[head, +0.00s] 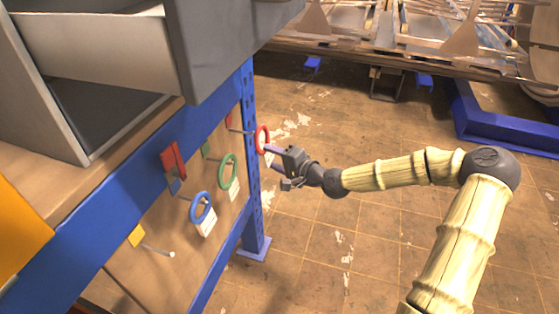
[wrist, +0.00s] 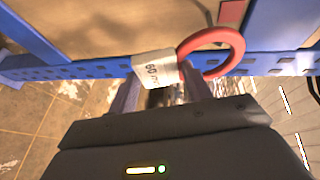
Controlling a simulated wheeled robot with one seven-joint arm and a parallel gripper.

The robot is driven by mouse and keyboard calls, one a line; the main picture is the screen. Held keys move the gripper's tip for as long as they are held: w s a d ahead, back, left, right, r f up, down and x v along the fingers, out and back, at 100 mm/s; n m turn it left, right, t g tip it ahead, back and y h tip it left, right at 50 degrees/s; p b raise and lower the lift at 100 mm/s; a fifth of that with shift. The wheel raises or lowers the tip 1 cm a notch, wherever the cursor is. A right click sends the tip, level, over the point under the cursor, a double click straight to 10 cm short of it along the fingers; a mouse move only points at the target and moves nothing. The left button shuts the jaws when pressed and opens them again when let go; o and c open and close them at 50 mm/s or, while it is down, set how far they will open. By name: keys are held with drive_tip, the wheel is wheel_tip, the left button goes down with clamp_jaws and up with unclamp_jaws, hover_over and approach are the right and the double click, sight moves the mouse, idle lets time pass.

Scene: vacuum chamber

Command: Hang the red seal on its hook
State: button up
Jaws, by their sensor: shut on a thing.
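The red seal (head: 262,139) is a red ring with a white tag. It also shows in the wrist view (wrist: 236,47), with its tag (wrist: 157,70) reading "60" at the fingertips. My gripper (head: 272,149) is shut on the seal at its tag side; its fingers also show in the wrist view (wrist: 163,88). The ring stands upright in front of the board's far end. A thin peg, the hook (head: 240,130), sticks out below a red marker (head: 229,120) and reaches close to the ring. I cannot tell whether it passes through the ring.
A green ring (head: 228,171) and a blue ring (head: 203,208) hang with tags on nearby pegs. A bare peg (head: 160,251) is by a yellow marker (head: 136,235). A blue post (head: 252,190) stands beside the board. A drawer unit (head: 215,45) overhangs it.

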sight(267, 161)
drive_tip(key=shift+w+a+f+b, duration=0.1)
drive_tip(key=shift+w+a+b, duration=0.2)
drive_tip(key=shift+a, duration=0.4)
drive_tip(key=shift+w+a+f+b, duration=0.15)
drive_tip(key=shift+a+b, duration=0.15)
drive_tip(key=shift+a, duration=0.4)
drive_tip(key=shift+w+a+f, duration=0.25)
drive_tip(key=shift+a+f, duration=0.05)
drive_tip(key=shift+a, duration=0.2)
drive_tip(key=o, duration=1)
drive_tip(key=shift+o, duration=0.2)
drive_tip(key=shift+s+d, duration=0.1)
drive_tip(key=p+v, duration=0.3)
drive_tip(key=v, duration=1.4)
